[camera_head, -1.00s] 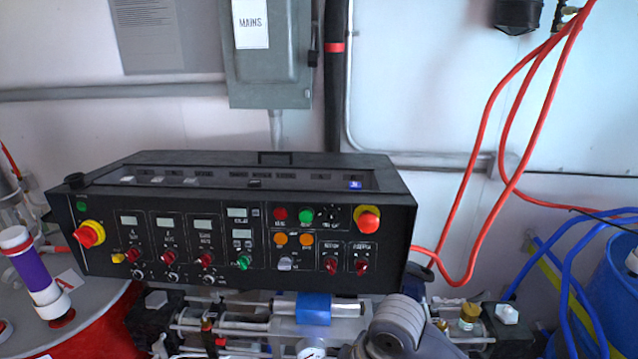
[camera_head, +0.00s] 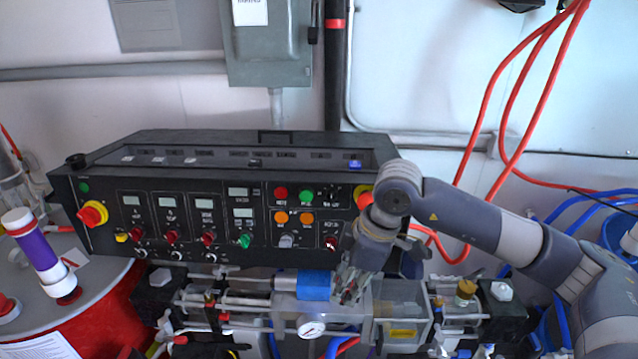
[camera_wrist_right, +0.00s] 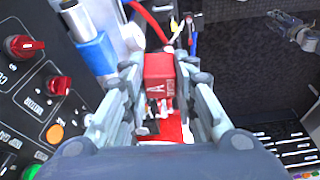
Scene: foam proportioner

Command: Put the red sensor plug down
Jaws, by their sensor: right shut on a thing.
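My right gripper (camera_head: 352,288) reaches down in front of the black control panel, beside the blue block on the machine below. In the right wrist view, the fingers (camera_wrist_right: 160,90) are closed on the red sensor plug (camera_wrist_right: 159,68), a red block marked with a white "A". The plug sits between the two fingers. In the head view the plug is mostly hidden by the gripper. What lies directly under the plug is partly hidden by the fingers. My left gripper does not show in the head view.
The control panel (camera_head: 220,215), with knobs and buttons, stands close behind my right gripper. Below are a blue block (camera_head: 314,285), a round gauge (camera_head: 311,327) and pipes. A red drum (camera_head: 110,310) stands at the left. Red hoses (camera_head: 490,110) hang at the right.

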